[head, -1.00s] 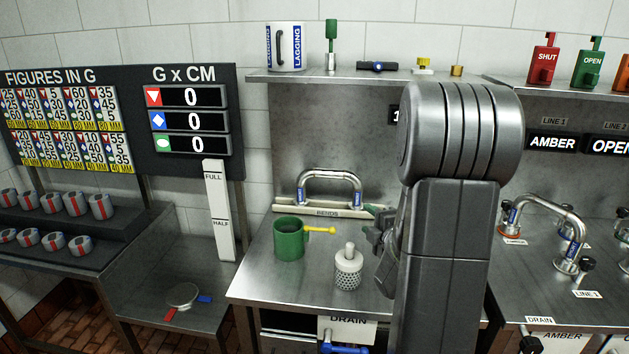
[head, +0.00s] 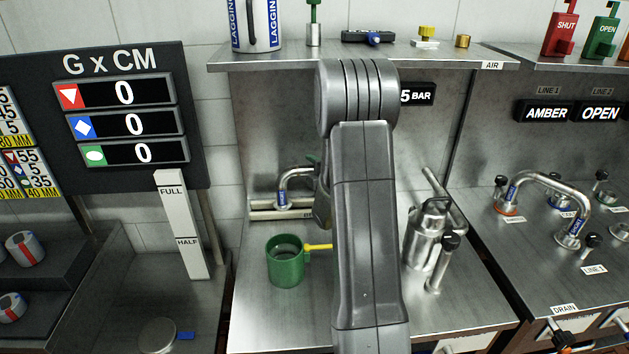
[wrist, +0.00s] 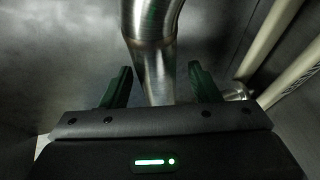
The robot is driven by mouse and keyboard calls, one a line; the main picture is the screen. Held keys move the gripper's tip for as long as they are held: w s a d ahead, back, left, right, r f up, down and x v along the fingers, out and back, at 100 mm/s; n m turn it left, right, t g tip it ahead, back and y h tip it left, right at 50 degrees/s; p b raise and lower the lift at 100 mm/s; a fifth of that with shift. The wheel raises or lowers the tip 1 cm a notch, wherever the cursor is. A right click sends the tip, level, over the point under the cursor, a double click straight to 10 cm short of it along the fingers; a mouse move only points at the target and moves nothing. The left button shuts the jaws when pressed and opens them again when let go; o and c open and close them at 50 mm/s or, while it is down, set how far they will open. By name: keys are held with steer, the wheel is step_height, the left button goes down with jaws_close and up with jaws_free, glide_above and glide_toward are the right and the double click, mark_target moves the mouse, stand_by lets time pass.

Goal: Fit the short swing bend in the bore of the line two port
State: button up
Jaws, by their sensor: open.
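A curved steel bend (head: 293,176) with a blue label stands on the bends rack at the back of the bench, its right part hidden behind my arm. My gripper (head: 314,162) is at the bend, mostly hidden by my arm in the head view. In the wrist view my gripper (wrist: 160,88) is open, with a steel pipe leg (wrist: 157,70) between its green fingers; I see a gap on each side. Another bend (head: 540,181) with blue labels spans two ports on the right bench, near the LINE 1 tag. I cannot tell which port is line two.
A green mug (head: 285,263) with a yellow handle stands in front of the rack. A steel vessel (head: 427,235) stands right of my arm. A shelf (head: 290,60) with small parts runs above. Line displays (head: 545,112) read AMBER and OPEN.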

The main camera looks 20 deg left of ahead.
steer(key=shift+x, duration=1.05)
steer(key=shift+c, duration=0.5)
steer(key=c, duration=1.1)
steer(key=shift+r, duration=0.1)
jaws_close()
steer(key=shift+r, duration=0.1)
